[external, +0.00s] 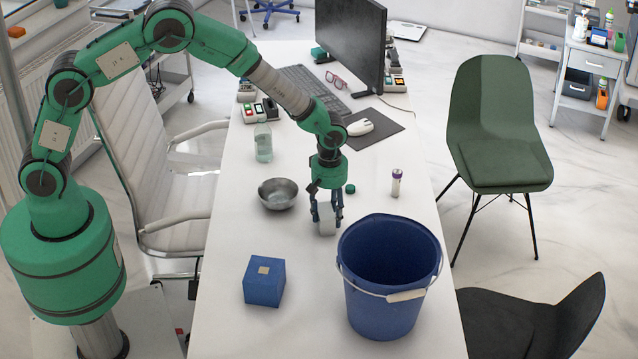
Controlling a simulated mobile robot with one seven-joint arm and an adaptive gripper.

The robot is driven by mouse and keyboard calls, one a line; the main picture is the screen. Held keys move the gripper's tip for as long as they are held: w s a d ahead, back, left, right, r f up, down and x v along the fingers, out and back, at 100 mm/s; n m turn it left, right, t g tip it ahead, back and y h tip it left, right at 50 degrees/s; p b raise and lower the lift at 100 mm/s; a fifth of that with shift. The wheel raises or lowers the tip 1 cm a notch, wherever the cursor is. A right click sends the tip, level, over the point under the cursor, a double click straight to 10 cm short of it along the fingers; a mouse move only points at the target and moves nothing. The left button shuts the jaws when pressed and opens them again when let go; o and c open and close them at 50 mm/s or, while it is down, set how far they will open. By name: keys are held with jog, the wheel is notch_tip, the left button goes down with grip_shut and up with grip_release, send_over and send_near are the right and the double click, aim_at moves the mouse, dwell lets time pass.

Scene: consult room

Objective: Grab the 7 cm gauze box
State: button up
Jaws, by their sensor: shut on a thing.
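My gripper (327,207) points straight down over the white desk, between the metal bowl and the blue bucket. Its fingers are shut on a small pale grey-white box (327,223), which looks like the gauze box. The fingers cover the box's upper sides. I cannot tell whether the box touches the desk or is just above it. A larger blue box (264,281) with a pale square on top sits apart at the front left of the desk.
A blue bucket (388,300) stands close at the front right. A metal bowl (279,199), a clear bottle (263,143), a small green cap (350,188) and a purple-capped vial (396,182) are nearby. A monitor (350,42) and keyboard (308,90) stand farther back. The desk's (235,335) front left is mostly clear.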

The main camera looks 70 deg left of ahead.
aim_at(329, 210)
jog(key=shift+r, duration=0.15)
jog(key=shift+c, duration=0.2)
jog(key=shift+r+p, duration=0.3)
jog(key=shift+r, duration=0.3)
notch_tip(329, 210, up, 2)
jog(key=shift+r+p, duration=0.2)
jog(key=shift+p, duration=0.2)
jog(key=s+a+r+p, duration=0.1)
jog(key=s+a+p, duration=0.1)
jog(key=s, duration=1.3)
jog(key=shift+s+a, duration=0.35)
jog(key=shift+a, duration=0.2)
jog(key=shift+p, duration=0.3)
